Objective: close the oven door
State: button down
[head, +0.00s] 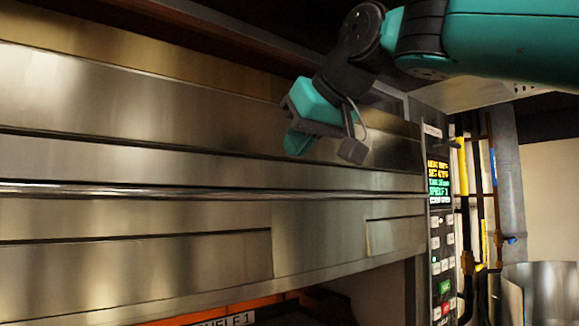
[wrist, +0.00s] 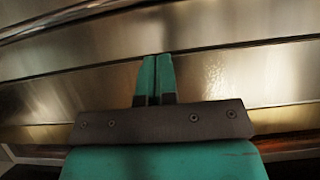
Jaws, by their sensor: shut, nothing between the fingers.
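The oven door (head: 180,225) is a wide brushed-steel front with a long horizontal bar (head: 200,193) across it in the head view. Below its lower edge, an orange strip and a "SHELF 1" label (head: 225,321) show; I cannot tell how far the door stands open. My gripper (head: 297,148) is in front of the upper steel panels, above the bar; I cannot tell whether it touches them. In the wrist view, my gripper (wrist: 157,60) has its two teal fingers together and empty, pointing at steel panels, with the bar (wrist: 70,17) at the top left.
A control panel (head: 440,225) with a lit display and buttons is right of the door. Pipes (head: 484,180) and a steel pot (head: 540,290) stand further right. A dark recess (head: 360,290) lies under the door's right end.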

jog(key=shift+w+a+f+p, duration=0.2)
jog(key=shift+w+f, duration=0.1)
jog(key=shift+f, duration=0.5)
jog(key=shift+w+a+f+p, duration=0.15)
jog(key=shift+w+f, duration=0.15)
jog(key=shift+f, duration=0.55)
jog(key=shift+w+a+f+p, duration=0.1)
jog(key=shift+w+a+f, duration=0.15)
jog(key=shift+f, duration=0.55)
